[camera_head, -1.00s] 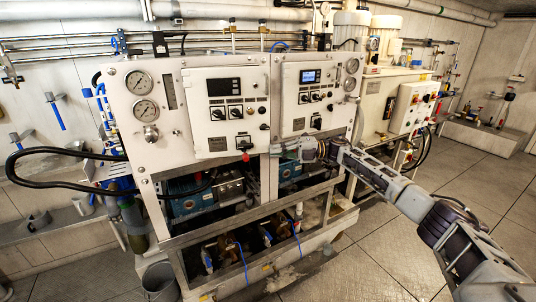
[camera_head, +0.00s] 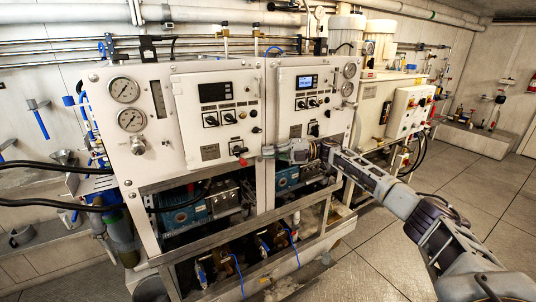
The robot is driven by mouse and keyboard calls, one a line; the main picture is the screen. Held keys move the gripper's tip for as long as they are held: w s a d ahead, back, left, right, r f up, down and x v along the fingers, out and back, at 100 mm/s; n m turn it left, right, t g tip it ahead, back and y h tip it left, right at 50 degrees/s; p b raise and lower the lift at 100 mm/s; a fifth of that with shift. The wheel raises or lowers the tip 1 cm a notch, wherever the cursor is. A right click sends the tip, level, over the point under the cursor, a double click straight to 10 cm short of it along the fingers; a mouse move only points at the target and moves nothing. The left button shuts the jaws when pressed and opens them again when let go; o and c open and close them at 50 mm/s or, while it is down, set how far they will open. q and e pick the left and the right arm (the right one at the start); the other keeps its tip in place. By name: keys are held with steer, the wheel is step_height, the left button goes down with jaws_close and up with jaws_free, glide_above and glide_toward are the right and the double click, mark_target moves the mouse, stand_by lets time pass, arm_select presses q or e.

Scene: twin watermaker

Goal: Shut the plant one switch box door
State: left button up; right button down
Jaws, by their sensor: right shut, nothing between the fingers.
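Two white switch box doors sit side by side on the white panel. The left door (camera_head: 193,128) has a dark display, black rotary switches and a red-tipped part near its lower right corner. The right door (camera_head: 290,121) has a lit blue display. My right gripper (camera_head: 269,151) is shut and empty, pointing left at the lower edge between the two doors. Whether it touches a door I cannot tell. The left door seems to stand slightly proud of the panel; its exact gap is unclear. My left gripper is out of view.
Two round gauges (camera_head: 127,104) are left of the left door. Below is an open metal frame (camera_head: 222,217) with pumps and blue hoses. A white control box (camera_head: 409,111) with red buttons stands at right.

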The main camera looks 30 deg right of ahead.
steer(key=v, duration=1.2)
stand_by(0.3)
